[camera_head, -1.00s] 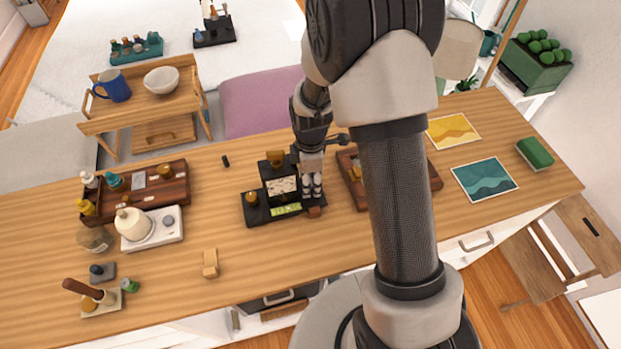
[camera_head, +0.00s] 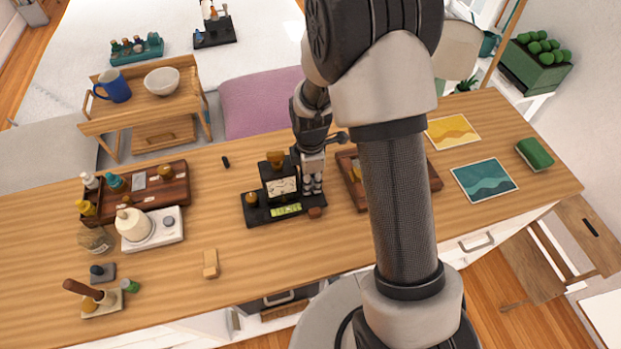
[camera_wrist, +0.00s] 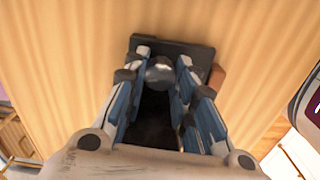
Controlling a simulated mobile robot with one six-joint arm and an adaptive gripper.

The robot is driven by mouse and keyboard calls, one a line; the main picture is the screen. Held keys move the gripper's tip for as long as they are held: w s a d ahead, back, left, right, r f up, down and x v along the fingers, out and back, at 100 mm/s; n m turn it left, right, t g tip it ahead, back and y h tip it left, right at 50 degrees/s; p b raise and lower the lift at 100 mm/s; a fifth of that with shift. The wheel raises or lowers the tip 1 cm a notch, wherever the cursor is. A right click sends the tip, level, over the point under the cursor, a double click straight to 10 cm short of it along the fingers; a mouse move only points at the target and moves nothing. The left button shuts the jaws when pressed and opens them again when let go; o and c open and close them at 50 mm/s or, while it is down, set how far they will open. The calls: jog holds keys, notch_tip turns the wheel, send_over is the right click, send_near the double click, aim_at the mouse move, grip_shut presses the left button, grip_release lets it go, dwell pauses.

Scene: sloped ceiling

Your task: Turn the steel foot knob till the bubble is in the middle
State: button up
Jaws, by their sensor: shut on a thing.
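A small black device with a white panel stands on a dark base (camera_head: 256,217) on the wooden counter. A yellow-green level vial (camera_head: 286,211) lies along the front of the base; its bubble is too small to place. My gripper (camera_head: 313,190) points down at the right end of the base. In the wrist view, the round steel foot knob (camera_wrist: 160,70) sits between the fingers of my gripper (camera_wrist: 162,64), which are shut on it. The fingers hide the knob's sides, and the knob cannot be made out in the head view.
A small brown block (camera_head: 315,212) is close to the base's right front corner. A wooden tray (camera_head: 346,178) stands just right of my gripper. A tan block (camera_head: 210,264) lies front left, and a white scale-like device (camera_head: 165,238) is further left. The counter in front is mostly clear.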

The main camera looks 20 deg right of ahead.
jog(key=o, duration=1.1)
jog(key=shift+r, duration=0.1)
jog(key=shift+r, duration=5.95)
